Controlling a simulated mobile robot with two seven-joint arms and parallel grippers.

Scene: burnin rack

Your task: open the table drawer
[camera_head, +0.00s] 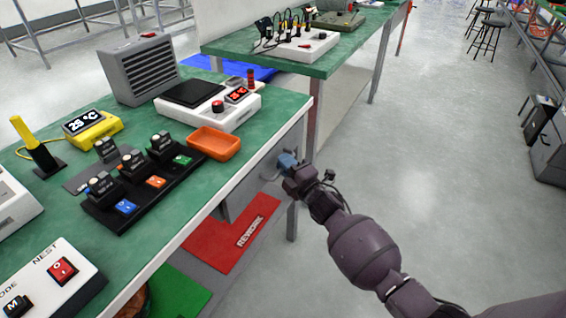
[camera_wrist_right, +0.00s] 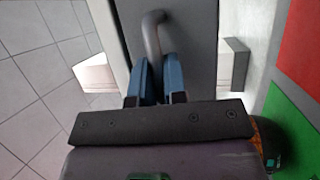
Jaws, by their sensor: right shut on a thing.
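The table drawer is a grey box under the right edge of the green-topped table. A curved metal drawer handle (camera_wrist_right: 152,30) stands out from that front. My right gripper (camera_head: 287,163) is at the drawer front, its blue fingers (camera_wrist_right: 155,78) on both sides of the handle and shut on it. I cannot tell how far the drawer is out. My left gripper is not in view.
The green tabletop (camera_head: 262,128) holds an orange tray (camera_head: 214,143), a white scale-like device (camera_head: 225,108) and a black strip of modules (camera_head: 150,185). A red REWORK mat (camera_head: 215,240) lies on the lower shelf. The floor (camera_head: 440,170) to the right is clear.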

